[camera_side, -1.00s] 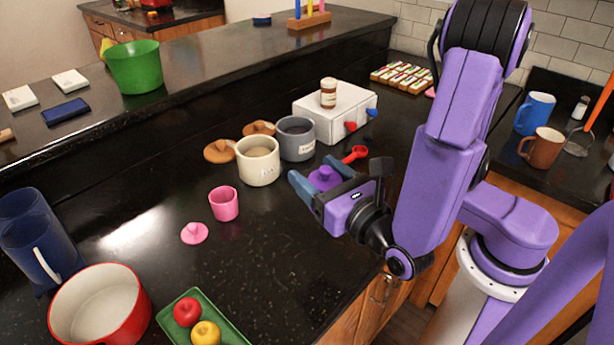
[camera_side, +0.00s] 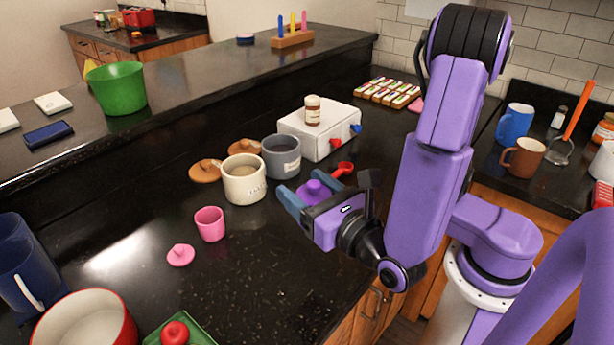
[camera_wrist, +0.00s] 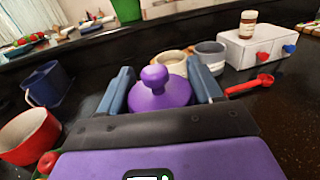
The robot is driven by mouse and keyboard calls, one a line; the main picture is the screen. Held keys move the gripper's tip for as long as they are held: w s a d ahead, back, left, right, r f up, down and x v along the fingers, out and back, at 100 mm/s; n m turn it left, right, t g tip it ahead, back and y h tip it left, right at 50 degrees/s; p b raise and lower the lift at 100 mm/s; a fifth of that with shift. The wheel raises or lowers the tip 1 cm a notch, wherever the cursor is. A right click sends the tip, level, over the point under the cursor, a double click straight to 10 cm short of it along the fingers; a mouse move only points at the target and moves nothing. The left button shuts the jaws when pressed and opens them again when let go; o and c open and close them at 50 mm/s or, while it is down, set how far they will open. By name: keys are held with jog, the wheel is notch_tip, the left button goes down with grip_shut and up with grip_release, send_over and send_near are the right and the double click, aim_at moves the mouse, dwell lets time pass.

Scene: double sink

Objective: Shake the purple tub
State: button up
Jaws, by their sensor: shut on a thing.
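The purple tub (camera_side: 314,192) has a purple lid with a round knob. It sits between the two blue-grey fingers of my gripper (camera_side: 300,197), which is shut on it. In the wrist view the tub's lid and knob (camera_wrist: 157,90) show upright between the fingers. The tub's lower body is mostly hidden by my gripper, so I cannot tell whether it touches the counter.
A cream mug (camera_side: 245,182) and a grey mug (camera_side: 282,158) stand just behind the tub. A red scoop (camera_side: 342,170) lies beside it. A pink cup (camera_side: 210,224) and pink lid (camera_side: 180,255) are to the left.

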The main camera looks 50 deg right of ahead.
jog(key=shift+f, duration=0.4)
notch_tip(320, 180, up, 5)
jog(key=shift+r, duration=0.1)
jog(key=shift+f, duration=2.55)
jog(key=shift+r, duration=0.1)
dwell(0.6)
